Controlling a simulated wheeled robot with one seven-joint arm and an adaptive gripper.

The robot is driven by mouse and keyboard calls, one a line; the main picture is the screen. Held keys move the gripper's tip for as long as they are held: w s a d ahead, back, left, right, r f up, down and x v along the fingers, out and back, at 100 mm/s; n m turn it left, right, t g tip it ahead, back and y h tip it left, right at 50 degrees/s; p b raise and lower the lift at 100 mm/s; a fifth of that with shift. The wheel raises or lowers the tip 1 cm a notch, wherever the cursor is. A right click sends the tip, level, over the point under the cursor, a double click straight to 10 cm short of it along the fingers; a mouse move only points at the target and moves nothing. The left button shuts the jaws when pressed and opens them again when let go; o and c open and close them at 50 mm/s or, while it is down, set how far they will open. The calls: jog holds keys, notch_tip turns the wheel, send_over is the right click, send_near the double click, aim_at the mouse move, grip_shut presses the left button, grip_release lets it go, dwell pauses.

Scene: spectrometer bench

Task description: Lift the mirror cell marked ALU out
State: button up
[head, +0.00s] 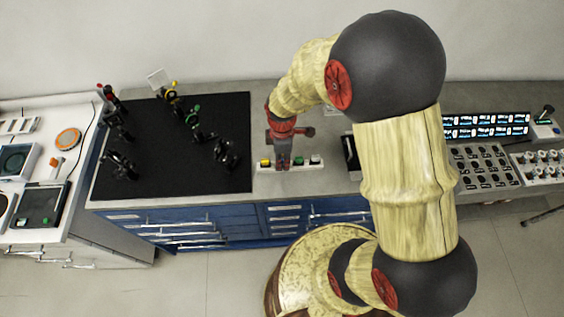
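My gripper (283,163) points down over a low white rack (291,167) near the front edge of the bench. Small pieces sit in the rack: a yellow-topped one (265,162) left of the gripper, a green-topped one (299,161) and a dark one (315,160) to its right. No ALU marking is legible, so I cannot tell which piece, if any, is that mirror cell. The fingers look close together and hide the rack behind them. I cannot tell whether they hold anything.
A black optical breadboard (222,115) with several dark mounts lies left of the rack. A dark box (351,152) stands to the right, partly behind my arm. Control panels (483,165) and lit screens (486,126) are farther right. Some grey bench (263,115) is bare behind the rack.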

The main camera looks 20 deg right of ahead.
grip_shut()
jog(key=shift+r, duration=0.15)
